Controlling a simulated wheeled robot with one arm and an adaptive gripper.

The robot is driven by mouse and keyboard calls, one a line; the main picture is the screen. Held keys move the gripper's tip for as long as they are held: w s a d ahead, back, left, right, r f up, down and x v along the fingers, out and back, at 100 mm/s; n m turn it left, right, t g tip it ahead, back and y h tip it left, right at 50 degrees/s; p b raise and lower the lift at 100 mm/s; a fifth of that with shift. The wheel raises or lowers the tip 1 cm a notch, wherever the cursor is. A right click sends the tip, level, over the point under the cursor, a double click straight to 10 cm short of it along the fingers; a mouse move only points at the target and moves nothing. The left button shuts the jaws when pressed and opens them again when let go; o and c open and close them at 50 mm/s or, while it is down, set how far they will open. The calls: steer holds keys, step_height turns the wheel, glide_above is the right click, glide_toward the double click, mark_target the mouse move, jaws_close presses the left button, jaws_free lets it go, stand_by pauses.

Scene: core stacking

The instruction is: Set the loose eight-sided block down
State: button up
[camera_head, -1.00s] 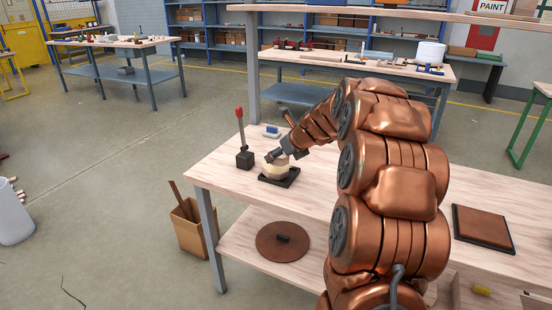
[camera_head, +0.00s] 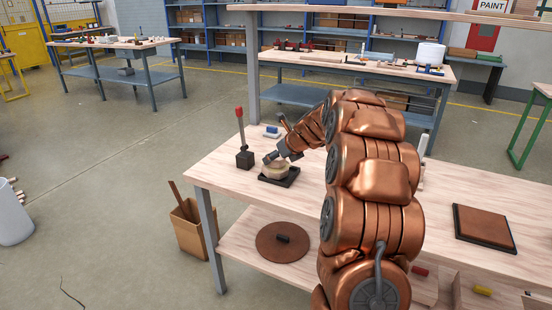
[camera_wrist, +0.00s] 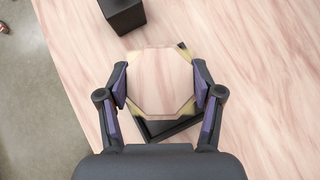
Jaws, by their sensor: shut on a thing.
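The eight-sided block (camera_wrist: 160,80) is pale wood with a flat top, seen from above in the wrist view. My gripper (camera_wrist: 160,92) is shut on it, one finger on each side. In the head view the block (camera_head: 277,170) is small and partly behind my gripper (camera_head: 275,158). Below it is a dark square base (camera_head: 289,182) on the table, which also shows around the block in the wrist view (camera_wrist: 160,130). Yellowish corners show just under the block's top. I cannot tell whether the block touches what is below.
A black box with a red-knobbed lever (camera_head: 244,158) stands left of the base, close by. A small blue and white item (camera_head: 272,132) lies behind. A brown square plate (camera_head: 484,228) lies at the right. The front-left tabletop (camera_head: 225,178) is clear.

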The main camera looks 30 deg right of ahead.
steer(key=o, duration=1.2)
steer(key=shift+f, duration=0.15)
steer(key=shift+c, duration=0.2)
steer(key=a+p+v, duration=0.1)
steer(key=v, duration=1.1)
steer(key=shift+d, duration=0.5)
steer(key=s+a+f+n+g+y, duration=0.1)
steer(key=s+a+f+n+g, duration=0.1)
steer(key=s+a+n, duration=0.5)
steer(key=s+a+f+n+g, duration=0.2)
steer(key=s+a+n, duration=0.15)
steer(key=a, duration=0.55)
steer(key=s+a+f+n+g+y, duration=0.1)
steer(key=s+a+n+g, duration=0.1)
steer(key=s+a+n, duration=0.5)
steer(key=s+a+f+n+g+h, duration=0.1)
steer(key=s+a+f+n+g, duration=0.1)
steer(key=s+n, duration=0.6)
steer(key=s+a+f+n+g+h, duration=0.2)
steer(key=s+n, duration=0.7)
steer(key=s, duration=0.6)
steer(key=shift+a+f+g, duration=0.8)
steer(key=shift+a+g, duration=0.2)
steer(key=shift+a, duration=0.15)
